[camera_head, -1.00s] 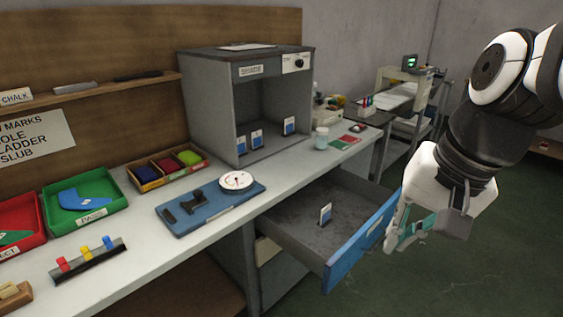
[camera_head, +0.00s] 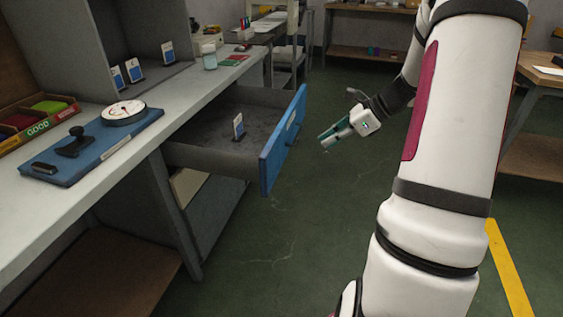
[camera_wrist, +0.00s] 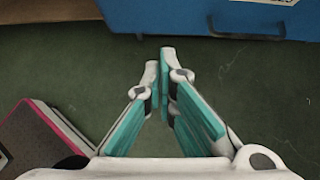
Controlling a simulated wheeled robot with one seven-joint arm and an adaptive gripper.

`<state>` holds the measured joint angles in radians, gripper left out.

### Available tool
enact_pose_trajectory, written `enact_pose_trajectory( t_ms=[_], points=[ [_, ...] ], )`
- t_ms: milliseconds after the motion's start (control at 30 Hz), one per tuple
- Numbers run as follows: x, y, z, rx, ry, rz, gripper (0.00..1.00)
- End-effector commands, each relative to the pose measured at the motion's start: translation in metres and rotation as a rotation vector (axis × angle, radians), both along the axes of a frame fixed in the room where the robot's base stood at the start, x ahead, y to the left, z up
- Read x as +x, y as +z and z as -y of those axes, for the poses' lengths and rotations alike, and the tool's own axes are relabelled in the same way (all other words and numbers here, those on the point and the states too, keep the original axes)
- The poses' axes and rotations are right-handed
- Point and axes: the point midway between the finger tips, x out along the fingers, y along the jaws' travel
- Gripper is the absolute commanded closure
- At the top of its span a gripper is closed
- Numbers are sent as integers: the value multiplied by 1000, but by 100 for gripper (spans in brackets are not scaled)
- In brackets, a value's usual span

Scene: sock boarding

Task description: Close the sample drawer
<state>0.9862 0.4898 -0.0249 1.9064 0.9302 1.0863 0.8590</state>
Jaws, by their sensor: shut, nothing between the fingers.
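The sample drawer (camera_head: 217,127) is pulled out from under the workbench, with a blue front panel (camera_head: 283,146). A small blue and white card (camera_head: 239,127) stands inside it. My gripper (camera_head: 323,141) is to the right of the blue front, apart from it, with its teal fingers pointing toward it. In the wrist view, my gripper (camera_wrist: 165,58) has its fingertips together and empty. The blue drawer front (camera_wrist: 165,15) lies beyond the tips, with its dark handle (camera_wrist: 250,36) to the right of them. A strip of floor shows between the tips and the front.
Green floor (camera_head: 330,230) is open around the drawer. A shelf table (camera_head: 545,130) stands at the right.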

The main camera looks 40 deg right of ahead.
Motion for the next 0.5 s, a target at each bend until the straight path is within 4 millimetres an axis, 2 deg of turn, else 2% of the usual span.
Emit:
enact_pose_trajectory(
  t_ms=[100,267,500],
  points=[
    [3,-8,1,9,-12,-1,100],
    [15,-23,-10,9,-9,-1,100],
    [41,-58,-30,9,-8,-2,100]
  ],
)
